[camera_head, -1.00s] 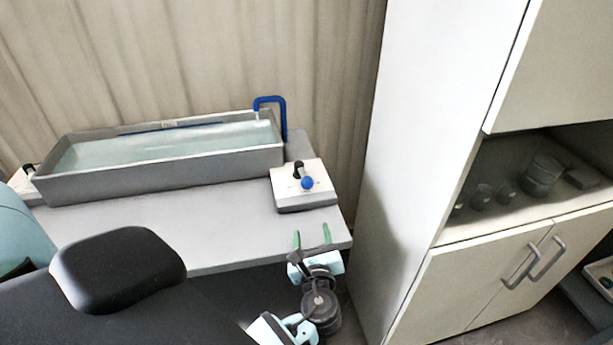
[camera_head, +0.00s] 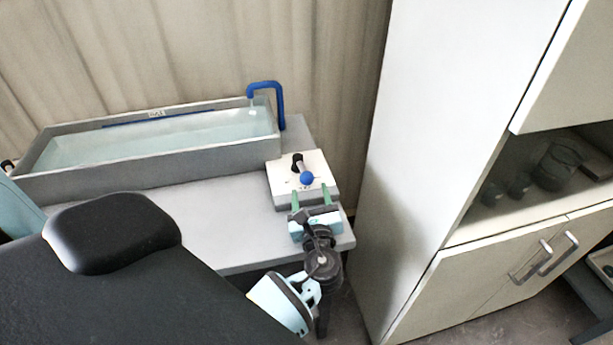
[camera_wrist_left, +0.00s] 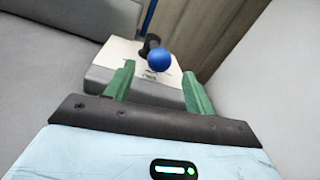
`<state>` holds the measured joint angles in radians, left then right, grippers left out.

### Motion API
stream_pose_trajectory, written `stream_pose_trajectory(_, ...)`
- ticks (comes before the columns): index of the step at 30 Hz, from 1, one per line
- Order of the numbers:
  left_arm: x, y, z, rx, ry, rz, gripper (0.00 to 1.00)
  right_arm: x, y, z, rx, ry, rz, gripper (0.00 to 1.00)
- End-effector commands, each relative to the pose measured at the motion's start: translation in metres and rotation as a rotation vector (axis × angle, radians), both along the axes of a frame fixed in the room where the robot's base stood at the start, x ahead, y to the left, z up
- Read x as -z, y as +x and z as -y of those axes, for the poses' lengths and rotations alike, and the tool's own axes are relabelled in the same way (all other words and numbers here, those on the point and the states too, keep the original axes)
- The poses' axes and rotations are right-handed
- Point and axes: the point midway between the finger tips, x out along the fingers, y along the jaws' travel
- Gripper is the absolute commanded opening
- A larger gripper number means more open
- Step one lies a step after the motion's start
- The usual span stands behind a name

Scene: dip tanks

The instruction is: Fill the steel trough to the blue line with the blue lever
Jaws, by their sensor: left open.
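The steel trough (camera_head: 150,165) is a long grey tank on the table, holding pale water (camera_head: 150,138). The blue line (camera_head: 125,124) runs along its inner back wall, and the water surface looks slightly below it. A blue spout (camera_head: 278,105) bends over the right end, with a pale streak under its mouth. The blue lever (camera_head: 307,178) is a dark stick with a blue ball on a white and grey box; it also shows in the left wrist view (camera_wrist_left: 160,60). My left gripper (camera_head: 310,198) is open just in front of the box, its green fingers pointing toward the ball. My right gripper is out of view.
The grey table (camera_head: 205,215) is bare in front of the trough. A tall white cabinet (camera_head: 430,130) stands close on the right, with dark jars on its open shelf. Another dark knob (camera_head: 8,165) shows at the far left. A curtain hangs behind.

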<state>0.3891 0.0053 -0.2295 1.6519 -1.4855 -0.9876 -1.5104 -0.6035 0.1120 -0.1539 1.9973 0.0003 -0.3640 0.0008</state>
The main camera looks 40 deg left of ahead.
Motion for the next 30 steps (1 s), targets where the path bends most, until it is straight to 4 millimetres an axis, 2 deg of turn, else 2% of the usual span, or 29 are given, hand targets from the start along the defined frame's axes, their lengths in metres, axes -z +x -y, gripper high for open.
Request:
stream_pose_trajectory(6,-0.002,0.025,-0.024,-0.002,0.002,0.002,0.55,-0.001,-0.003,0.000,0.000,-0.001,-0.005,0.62)
stream_pose_trajectory(12,-0.001,0.041,-0.039,-0.001,0.001,0.001,0.55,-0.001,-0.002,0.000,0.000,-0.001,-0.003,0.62)
stream_pose_trajectory(24,0.000,0.046,-0.044,-0.001,-0.001,0.001,0.55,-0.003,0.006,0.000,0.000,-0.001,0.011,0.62)
stream_pose_trajectory(30,0.000,0.046,-0.044,-0.001,-0.001,0.001,0.28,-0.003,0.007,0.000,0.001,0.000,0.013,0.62)
